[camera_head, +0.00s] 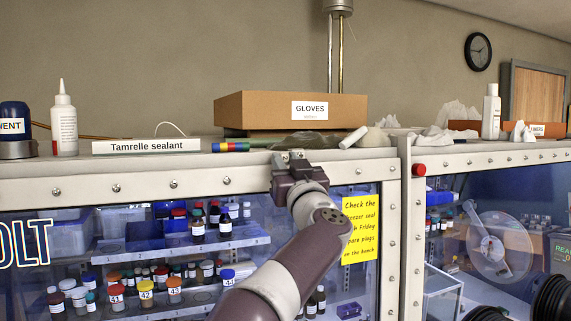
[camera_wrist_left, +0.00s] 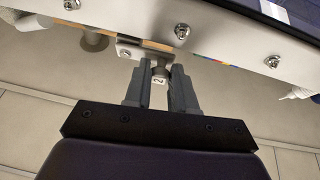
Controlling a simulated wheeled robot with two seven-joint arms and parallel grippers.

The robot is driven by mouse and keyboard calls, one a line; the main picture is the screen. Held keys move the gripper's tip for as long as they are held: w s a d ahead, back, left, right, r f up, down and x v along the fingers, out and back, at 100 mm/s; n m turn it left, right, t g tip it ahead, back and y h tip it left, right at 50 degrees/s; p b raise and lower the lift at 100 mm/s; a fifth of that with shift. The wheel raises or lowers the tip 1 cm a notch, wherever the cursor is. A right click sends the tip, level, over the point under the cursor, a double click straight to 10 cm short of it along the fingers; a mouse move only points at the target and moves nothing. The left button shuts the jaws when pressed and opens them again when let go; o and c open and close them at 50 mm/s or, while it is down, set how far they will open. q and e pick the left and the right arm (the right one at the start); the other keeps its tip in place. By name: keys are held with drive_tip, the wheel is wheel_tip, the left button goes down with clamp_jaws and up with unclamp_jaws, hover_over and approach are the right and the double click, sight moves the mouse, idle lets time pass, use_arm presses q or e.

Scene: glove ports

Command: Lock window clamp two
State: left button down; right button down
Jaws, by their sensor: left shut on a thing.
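Window clamp two is a small metal clamp with a white tag reading "2" (camera_wrist_left: 158,79), fixed at the window frame's top rail. In the wrist view its flat metal plate (camera_wrist_left: 130,50) lies against the pale rail. My left gripper (camera_wrist_left: 162,74) is shut on the clamp's small lever or handle, one grey finger on each side. In the head view my left gripper (camera_head: 290,162) reaches the top edge of the rail and hides most of the clamp. The lever's exact angle is hard to tell. My right gripper is not in view.
The pale window frame (camera_head: 116,188) has several bolts. On the ledge stand a GLOVES box (camera_head: 260,110), a white bottle (camera_head: 64,125) and a Tamrelle sealant sign (camera_head: 147,146). A yellow note (camera_head: 361,228) and a red knob (camera_head: 419,169) are to the right.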

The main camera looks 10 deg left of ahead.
use_arm(q)
drive_tip(key=shift+w+d+f+n+g+y, duration=0.1)
drive_tip(key=shift+d+f+n+g+y, duration=0.2)
drive_tip(key=shift+n+g+y, duration=0.95)
drive_tip(key=shift+w+d+f+n+g+y, duration=0.15)
drive_tip(key=shift+f+n+y, duration=0.2)
drive_tip(key=shift+n, duration=1.8)
drive_tip(key=shift+d+f+n+g+y, duration=0.2)
drive_tip(key=shift+f+n+g+y, duration=0.35)
drive_tip(key=shift+n, duration=1.15)
